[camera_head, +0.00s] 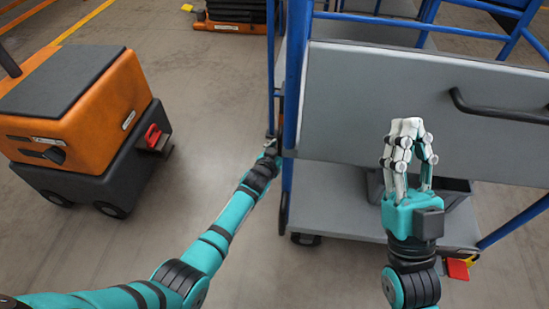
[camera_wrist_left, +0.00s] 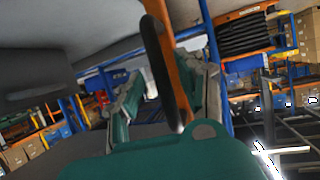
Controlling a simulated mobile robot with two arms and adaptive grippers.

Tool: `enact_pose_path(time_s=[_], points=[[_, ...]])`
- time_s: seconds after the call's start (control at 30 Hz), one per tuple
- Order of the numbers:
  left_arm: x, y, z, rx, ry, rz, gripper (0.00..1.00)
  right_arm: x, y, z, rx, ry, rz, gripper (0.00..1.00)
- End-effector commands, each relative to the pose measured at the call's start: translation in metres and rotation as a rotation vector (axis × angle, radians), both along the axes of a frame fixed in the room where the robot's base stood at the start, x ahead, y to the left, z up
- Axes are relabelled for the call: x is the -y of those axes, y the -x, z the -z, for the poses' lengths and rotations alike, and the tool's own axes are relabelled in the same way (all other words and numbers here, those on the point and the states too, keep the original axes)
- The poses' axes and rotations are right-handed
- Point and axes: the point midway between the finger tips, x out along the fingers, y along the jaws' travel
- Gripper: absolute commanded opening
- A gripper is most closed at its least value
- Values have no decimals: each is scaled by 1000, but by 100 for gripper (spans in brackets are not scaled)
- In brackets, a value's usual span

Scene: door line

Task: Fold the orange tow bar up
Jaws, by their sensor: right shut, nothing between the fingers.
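The orange tow bar (camera_wrist_left: 186,84) shows in the left wrist view as an orange strip with a dark loop (camera_wrist_left: 160,50) beside it. It runs between the fingers of my left gripper (camera_wrist_left: 165,98). The fingers stand apart, with a gap beside the loop on the left; contact on the right cannot be told. In the head view my left gripper (camera_head: 271,148) is at the cart's blue corner post (camera_head: 294,70), and its fingers and most of the bar are hard to make out. My right gripper (camera_head: 408,130) is shut and empty, pointing up before the cart's grey panel (camera_head: 350,100).
The cart's low grey deck (camera_head: 335,205) carries a dark bin (camera_head: 455,187). A black handle (camera_head: 495,108) sits on the panel. An orange and black tug (camera_head: 85,115) with a red hitch (camera_head: 153,137) stands left. Bare floor (camera_head: 215,110) lies between tug and cart.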

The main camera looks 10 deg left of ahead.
Motion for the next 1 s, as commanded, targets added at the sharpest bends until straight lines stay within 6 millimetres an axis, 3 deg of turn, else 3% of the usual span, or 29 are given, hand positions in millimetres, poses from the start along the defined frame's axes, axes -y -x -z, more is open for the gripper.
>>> enact_pose_path(time_s=[0.6, 1.0], points=[[-17, 90, -37, -1, 3, 4, 38, 0, 0, 0, 1, 0, 1, 0], [-20, 101, -43, -2, 3, 4, 38, 0, 0, 0, 1, 0, 1, 0]])
